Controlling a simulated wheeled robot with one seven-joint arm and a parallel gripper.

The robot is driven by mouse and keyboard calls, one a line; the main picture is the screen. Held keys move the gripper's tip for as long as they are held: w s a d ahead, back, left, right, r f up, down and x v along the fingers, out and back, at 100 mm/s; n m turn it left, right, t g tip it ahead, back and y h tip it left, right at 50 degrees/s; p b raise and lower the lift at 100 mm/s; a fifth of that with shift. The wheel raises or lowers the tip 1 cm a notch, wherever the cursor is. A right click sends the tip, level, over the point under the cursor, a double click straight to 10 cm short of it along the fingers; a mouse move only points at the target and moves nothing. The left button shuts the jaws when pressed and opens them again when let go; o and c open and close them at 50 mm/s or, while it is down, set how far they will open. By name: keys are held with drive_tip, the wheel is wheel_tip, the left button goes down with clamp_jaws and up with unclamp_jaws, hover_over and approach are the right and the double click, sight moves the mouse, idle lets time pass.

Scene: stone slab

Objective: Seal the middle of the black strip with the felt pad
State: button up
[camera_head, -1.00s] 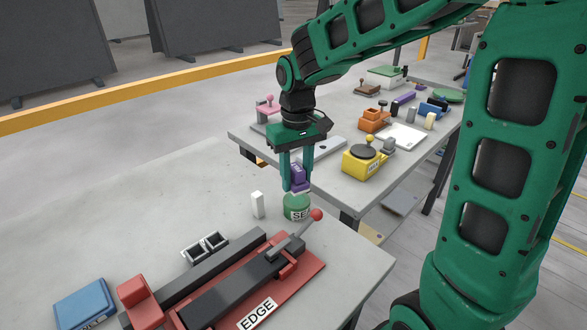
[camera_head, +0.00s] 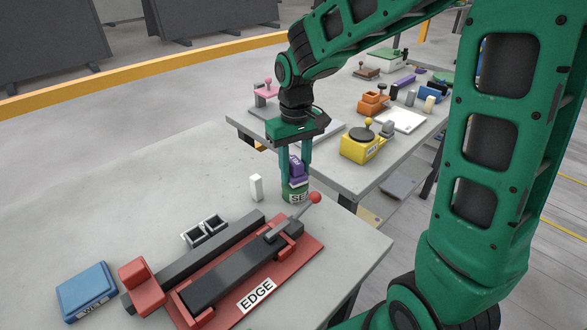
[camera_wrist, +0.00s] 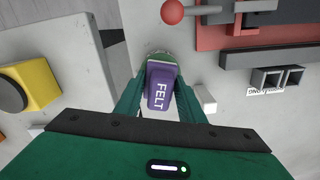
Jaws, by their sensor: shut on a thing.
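The felt pad is a purple block marked FELT (camera_wrist: 161,88), also seen in the head view (camera_head: 297,168). My gripper (camera_head: 296,176) is shut on it, with one finger on each side. The pad is upright at the top of a round green pot (camera_head: 296,197) whose label reads "SE", partly hidden. Its lower end overlaps the pot's opening; I cannot tell how deep it is. A long black strip (camera_head: 222,280) lies in a red fixture (camera_head: 304,254) labelled EDGE, to the front left of my gripper.
A red-knobbed lever (camera_head: 315,198) rises from the fixture near the pot. A white block (camera_head: 256,188), two small dark cups (camera_head: 204,228) and a blue pad marked WET (camera_head: 85,290) stand on the slab. A second table behind holds a yellow device (camera_head: 361,149) and several other items.

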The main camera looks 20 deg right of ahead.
sight(295, 161)
drive_tip(key=shift+f, duration=0.5)
idle(1.5)
drive_tip(key=shift+r, duration=3.55)
